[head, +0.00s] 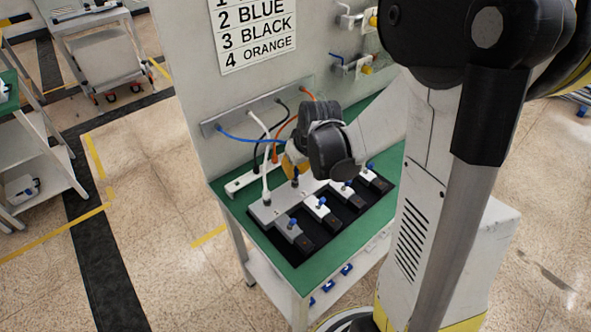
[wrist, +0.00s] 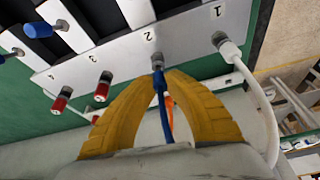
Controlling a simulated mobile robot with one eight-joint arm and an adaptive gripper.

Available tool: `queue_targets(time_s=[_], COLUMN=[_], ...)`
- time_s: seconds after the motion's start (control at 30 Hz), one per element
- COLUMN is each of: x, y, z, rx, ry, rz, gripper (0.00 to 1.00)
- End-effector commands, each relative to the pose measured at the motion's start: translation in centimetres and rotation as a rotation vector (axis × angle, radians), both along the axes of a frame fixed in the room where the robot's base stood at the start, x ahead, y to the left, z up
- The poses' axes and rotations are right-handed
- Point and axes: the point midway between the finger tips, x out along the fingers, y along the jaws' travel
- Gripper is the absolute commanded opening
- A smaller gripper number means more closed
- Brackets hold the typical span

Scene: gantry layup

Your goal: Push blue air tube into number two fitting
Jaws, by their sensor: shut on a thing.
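The blue air tube (wrist: 162,112) runs between the yellow fingers of my gripper (wrist: 167,78), which is shut on it. Its end is at the number two fitting (wrist: 157,62); how deep it sits in the fitting I cannot tell. In the head view the blue tube (head: 240,138) comes from the wall panel and goes behind my gripper (head: 293,172). The grey fitting block (head: 262,212) lies on the green bench. A white tube (wrist: 266,105) is in the number one fitting (wrist: 226,43). Two red-collared fittings (wrist: 105,80) (wrist: 63,98) further along the block hold no tube.
Several blue-topped posts (head: 322,202) stand along the block's near side. The wall panel (head: 190,85) rises right behind.

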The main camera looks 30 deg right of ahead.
Motion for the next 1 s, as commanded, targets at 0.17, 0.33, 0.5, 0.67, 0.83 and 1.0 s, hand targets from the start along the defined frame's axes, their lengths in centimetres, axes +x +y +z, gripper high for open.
queue_targets(time_s=[0.17, 0.33, 0.5, 0.67, 0.83, 1.0], x=[0.0, 0.0, 0.0, 0.0, 0.0, 0.0], y=[0.0, 0.0, 0.0, 0.0, 0.0, 0.0], z=[-0.6, -1.0, -1.4, -1.6, -1.5, -1.4], rx=[0.000, 0.000, 0.000, 0.000, 0.000, 0.000], ry=[0.000, 0.000, 0.000, 0.001, 0.000, 0.000], rz=[0.000, 0.000, 0.000, 0.000, 0.000, 0.000], gripper=[0.00, 0.00, 0.00, 0.29, 0.37, 0.37])
